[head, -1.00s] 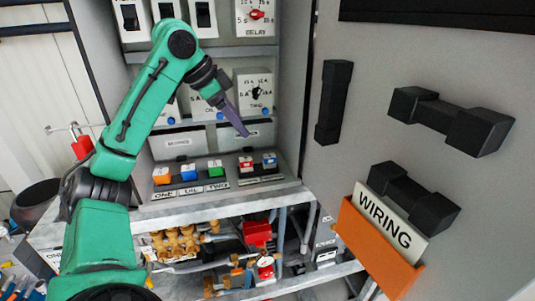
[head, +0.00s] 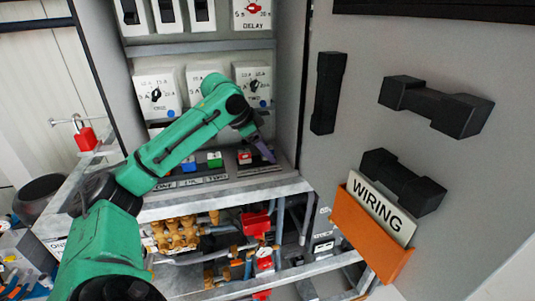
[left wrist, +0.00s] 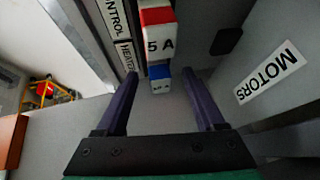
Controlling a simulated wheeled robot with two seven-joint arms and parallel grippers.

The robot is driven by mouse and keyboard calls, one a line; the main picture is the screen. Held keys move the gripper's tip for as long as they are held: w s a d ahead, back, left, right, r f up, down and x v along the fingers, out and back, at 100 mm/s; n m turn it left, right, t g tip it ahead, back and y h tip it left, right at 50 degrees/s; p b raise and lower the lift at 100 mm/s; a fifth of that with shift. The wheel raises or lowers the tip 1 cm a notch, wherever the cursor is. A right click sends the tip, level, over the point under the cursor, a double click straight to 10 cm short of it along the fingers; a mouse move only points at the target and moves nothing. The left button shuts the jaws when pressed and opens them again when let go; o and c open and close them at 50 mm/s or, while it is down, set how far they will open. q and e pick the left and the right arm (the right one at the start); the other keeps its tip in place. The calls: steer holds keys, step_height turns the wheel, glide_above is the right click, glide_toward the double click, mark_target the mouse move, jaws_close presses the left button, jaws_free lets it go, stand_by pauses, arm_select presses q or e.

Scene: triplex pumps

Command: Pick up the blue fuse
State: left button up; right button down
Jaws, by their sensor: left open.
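The blue fuse (left wrist: 160,74), a white block with a blue top, shows in the left wrist view between the two purple fingers of my left gripper (left wrist: 158,76). The fingers are apart and I see no contact with the fuse. In the head view my left gripper (head: 262,148) reaches down over the shelf at the right end of the fuse row and hides the blue fuse. A red-topped fuse marked 5 A (left wrist: 158,44) is right beside the blue one; it also shows in the head view (head: 245,157). My right gripper is out of view.
A blue block (head: 189,166) and a green block (head: 215,160) sit left on the same shelf. Fuse dials (head: 252,88) are on the panel behind. The cabinet door with the orange WIRING holder (head: 365,240) stands to the right. Pumps and pipes are below the shelf.

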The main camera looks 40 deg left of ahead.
arm_select(q)
steer(key=shift+s, duration=0.1)
steer(key=c, duration=1)
steer(key=shift+r, duration=0.1)
jaws_close()
steer(key=shift+r, duration=0.1)
